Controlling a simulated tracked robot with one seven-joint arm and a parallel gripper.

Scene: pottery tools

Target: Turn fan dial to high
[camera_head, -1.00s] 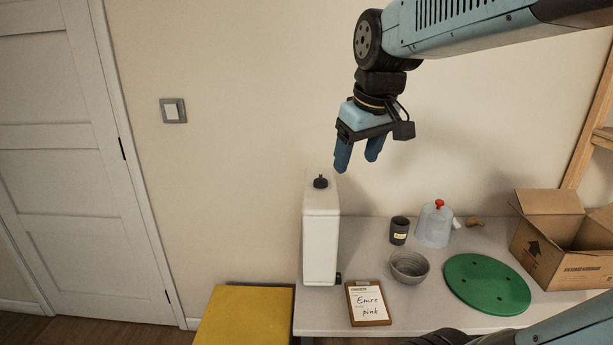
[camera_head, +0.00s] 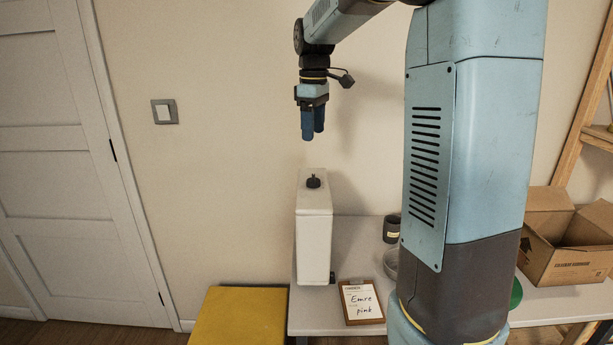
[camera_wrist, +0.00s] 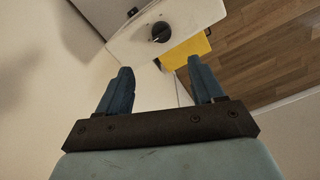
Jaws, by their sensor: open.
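The fan is not clearly identifiable. A tall white box-shaped unit (camera_head: 313,232) stands upright at the left end of the table, with a black dial (camera_head: 314,181) on its top. In the wrist view, the dial (camera_wrist: 161,32) shows as a round black knob with a raised grip on the white top (camera_wrist: 190,14). Its setting cannot be read. My gripper (camera_head: 313,138) is open and empty, fingers pointing down, above the dial and apart from it. In the wrist view my gripper's blue fingers (camera_wrist: 160,72) are spread, with the dial beyond their tips.
A clipboard (camera_head: 361,302) lies right of the white unit. A dark cup (camera_head: 391,229), a partly hidden bowl (camera_head: 391,262) and an open cardboard box (camera_head: 565,240) are further right. A yellow-topped block (camera_head: 240,316) stands left of the table (camera_head: 345,238). My arm hides the table's middle.

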